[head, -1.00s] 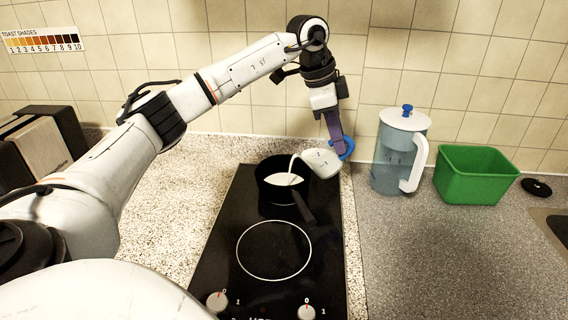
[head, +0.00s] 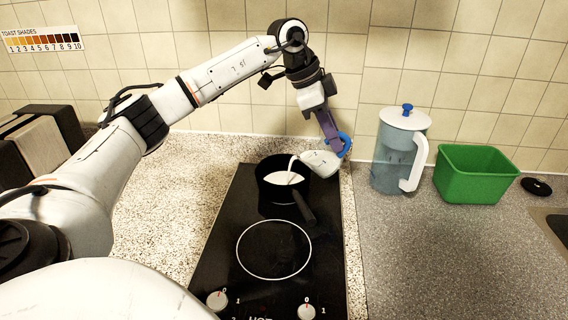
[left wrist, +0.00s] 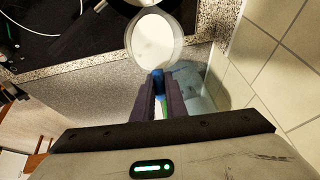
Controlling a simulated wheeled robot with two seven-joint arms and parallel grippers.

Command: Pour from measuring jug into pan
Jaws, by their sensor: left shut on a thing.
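The measuring jug (head: 322,163) is a pale cup with a blue handle, tilted to the left beside the pan in the head view. A thin white stream runs from its lip into the black pan (head: 272,190), which stands on the far burner and holds white liquid. My left gripper (head: 336,143) is shut on the jug's blue handle, just right of and above the pan. In the left wrist view the jug (left wrist: 155,40) shows round and white inside, with the gripper's fingers (left wrist: 158,88) on the blue handle. The right gripper is not in view.
The black hob (head: 225,245) has a free near burner. Right of it stand a clear lidded pitcher (head: 395,150) and a green bin (head: 474,175). A toaster (head: 45,145) is at the far left. The counter between hob and toaster is clear.

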